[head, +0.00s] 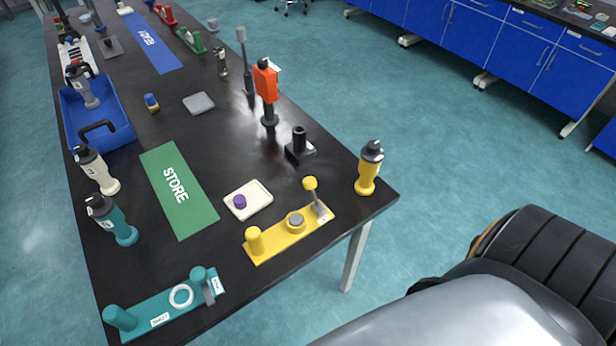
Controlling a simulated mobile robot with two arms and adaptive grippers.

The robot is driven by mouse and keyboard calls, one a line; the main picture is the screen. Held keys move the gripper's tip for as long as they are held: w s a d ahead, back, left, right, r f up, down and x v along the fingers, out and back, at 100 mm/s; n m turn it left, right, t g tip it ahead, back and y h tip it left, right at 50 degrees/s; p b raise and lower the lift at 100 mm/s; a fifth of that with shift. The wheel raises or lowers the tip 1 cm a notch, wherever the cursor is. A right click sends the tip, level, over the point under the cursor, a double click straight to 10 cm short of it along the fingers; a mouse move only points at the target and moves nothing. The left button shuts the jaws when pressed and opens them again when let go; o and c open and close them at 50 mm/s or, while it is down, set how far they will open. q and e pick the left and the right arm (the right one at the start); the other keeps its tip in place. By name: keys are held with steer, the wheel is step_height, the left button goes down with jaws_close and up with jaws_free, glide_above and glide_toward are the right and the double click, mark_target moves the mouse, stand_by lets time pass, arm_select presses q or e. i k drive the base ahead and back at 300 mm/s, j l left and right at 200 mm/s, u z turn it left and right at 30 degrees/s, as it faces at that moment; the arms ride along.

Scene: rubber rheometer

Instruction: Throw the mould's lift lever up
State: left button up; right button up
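Two lever fixtures sit at the near end of the black table; I cannot tell for sure which one is the mould. The yellow fixture (276,239) carries a round grey-topped disc (296,219), a yellow post at its left end and a lever with a yellow knob (310,183) at its right end, standing up and leaning slightly left. The teal fixture (160,322) has a white ring (181,295), a teal post and a grey lever with a teal knob (198,273); its exact angle is unclear. Neither of my grippers is in view.
A white dish with a purple piece (240,202) and a green STORE mat (179,190) lie behind the fixtures. A yellow bottle-like tool (369,168) stands at the right corner. Teal (112,220) and cream (97,170) ones stand left, near a blue bin (112,137).

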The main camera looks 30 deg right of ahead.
mark_target(309, 183)
steer(key=z, duration=0.85)
